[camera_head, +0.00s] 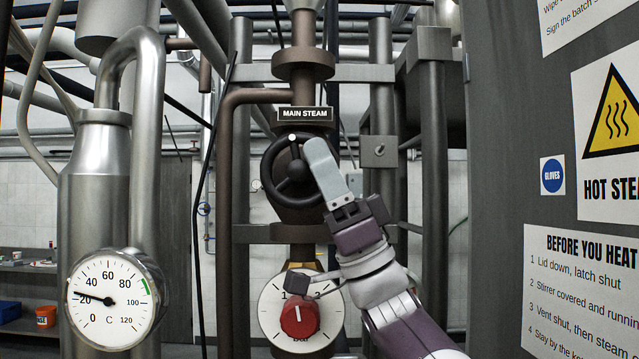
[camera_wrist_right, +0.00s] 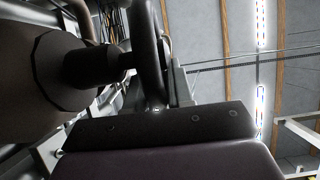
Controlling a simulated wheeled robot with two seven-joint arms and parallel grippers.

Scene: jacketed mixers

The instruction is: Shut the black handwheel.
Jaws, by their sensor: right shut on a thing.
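The black handwheel (camera_head: 288,176) stands on the brown steam pipe, below a plate that reads MAIN STEAM (camera_head: 305,114). It has a dark hub with spokes, and a small white mark shows at the top of its rim. My right gripper (camera_head: 318,150) is at the upper right of the wheel, shut on its rim. The gripper covers part of the wheel's right side. In the right wrist view the wheel (camera_wrist_right: 148,50) shows edge-on as a dark curved rim, with its stem and the valve body to the left. My left gripper is out of view.
Below the wheel is a red knob (camera_head: 299,317) in front of a round dial marked Bar. A temperature gauge (camera_head: 112,298) in C is at lower left, its needle near 20. A grey panel with warning signs (camera_head: 612,140) stands close on the right.

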